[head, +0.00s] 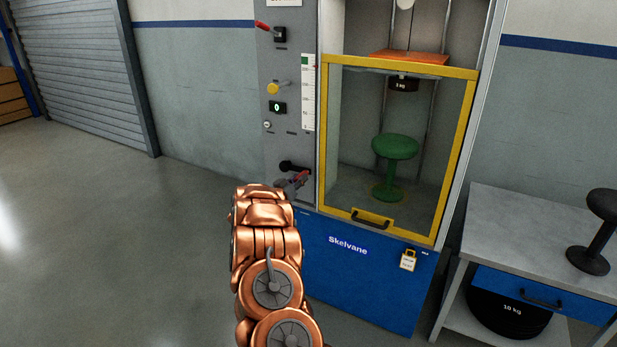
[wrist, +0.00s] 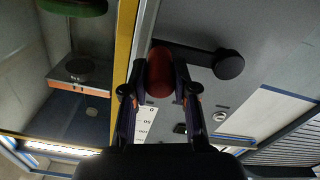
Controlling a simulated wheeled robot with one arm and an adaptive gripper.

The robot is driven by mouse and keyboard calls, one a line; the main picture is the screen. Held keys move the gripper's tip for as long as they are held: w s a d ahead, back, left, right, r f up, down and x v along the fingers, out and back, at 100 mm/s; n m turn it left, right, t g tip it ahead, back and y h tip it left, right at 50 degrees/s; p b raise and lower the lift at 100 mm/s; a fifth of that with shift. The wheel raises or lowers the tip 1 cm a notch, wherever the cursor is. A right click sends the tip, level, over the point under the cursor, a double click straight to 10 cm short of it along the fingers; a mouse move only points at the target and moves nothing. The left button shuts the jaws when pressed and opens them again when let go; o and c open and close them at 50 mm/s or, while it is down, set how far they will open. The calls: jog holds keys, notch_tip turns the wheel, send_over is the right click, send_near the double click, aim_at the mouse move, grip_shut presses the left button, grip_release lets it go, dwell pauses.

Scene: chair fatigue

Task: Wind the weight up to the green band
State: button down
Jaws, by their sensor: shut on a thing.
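The black weight (head: 403,84) hangs under an orange plate (head: 408,58), high in the cabinet above the green stool (head: 395,148). A white scale strip (head: 308,95) stands left of the window, with the green band (head: 305,61) at its top. The black crank (head: 292,167) sits low on the grey panel. My gripper (head: 297,182) is at the crank, partly hidden by my arm. In the wrist view, my gripper (wrist: 159,92) is shut on the red crank knob (wrist: 159,72), and the crank's black arm (wrist: 195,57) runs right to its hub.
The yellow-framed guard (head: 400,71) is down over the cabinet opening. A bench (head: 510,215) with a black stool stands at right. Open floor lies at left.

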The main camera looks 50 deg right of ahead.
jog(key=c, duration=0.9)
grip_release()
jog(key=v, duration=1.2)
